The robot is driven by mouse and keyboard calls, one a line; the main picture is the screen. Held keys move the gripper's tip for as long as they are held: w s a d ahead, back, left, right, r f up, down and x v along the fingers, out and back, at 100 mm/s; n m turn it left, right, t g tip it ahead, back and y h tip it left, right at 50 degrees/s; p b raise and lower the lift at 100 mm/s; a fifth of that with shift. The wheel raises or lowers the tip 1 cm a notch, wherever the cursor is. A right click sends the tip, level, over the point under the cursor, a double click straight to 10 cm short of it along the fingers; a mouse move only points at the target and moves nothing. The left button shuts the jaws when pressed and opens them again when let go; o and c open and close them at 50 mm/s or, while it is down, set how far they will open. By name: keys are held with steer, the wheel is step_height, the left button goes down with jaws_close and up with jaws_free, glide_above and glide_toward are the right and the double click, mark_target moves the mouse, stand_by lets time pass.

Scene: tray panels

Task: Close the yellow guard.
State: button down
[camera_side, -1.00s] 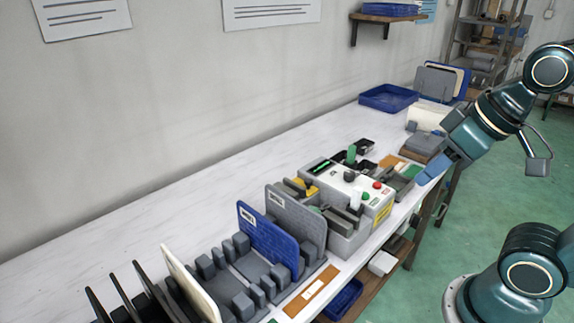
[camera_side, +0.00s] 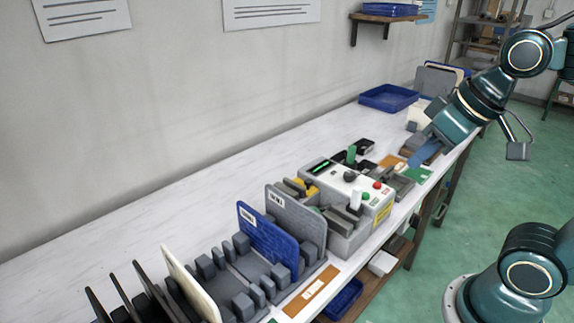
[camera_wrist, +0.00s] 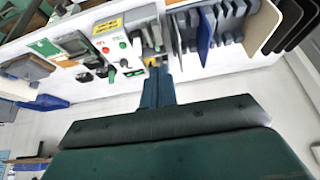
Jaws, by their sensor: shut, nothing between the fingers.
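The yellow guard (camera_side: 306,188) is a small yellow part at the back left of the light grey machine (camera_side: 345,182), partly hidden by grey upright parts. In the wrist view, yellow (camera_wrist: 153,61) shows just beyond my fingertips, with the machine (camera_wrist: 118,48) to the left. I cannot tell how far the guard stands open. My gripper (camera_side: 418,158) is shut and empty. In the side view it is in the air right of the machine, apart from the guard. In the wrist view its blue fingers (camera_wrist: 158,75) lie together.
A rack with blue and grey panels (camera_side: 268,236) stands left of the machine. A blue tray (camera_side: 389,97) lies at the far back of the bench. Red and green buttons and a green lever (camera_side: 351,155) are on or near the machine.

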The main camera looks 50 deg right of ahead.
steer(key=w+d, duration=0.1)
steer(key=w, duration=0.9)
steer(key=m+g, duration=0.2)
glide_above(300, 183)
steer(key=s, duration=0.1)
step_height(300, 183, down, 12)
steer(key=shift+s+f+h, duration=0.1)
steer(key=shift+h, duration=0.2)
steer(key=x, duration=1)
steer(key=shift+s+a+f, duration=0.15)
steer(key=shift+s+a, duration=0.05)
steer(key=shift+s, duration=0.7)
steer(key=shift+s+a+f, duration=0.1)
steer(key=shift+s+a, duration=0.05)
steer(key=shift+s, duration=0.8)
steer(key=shift+s, duration=4.65)
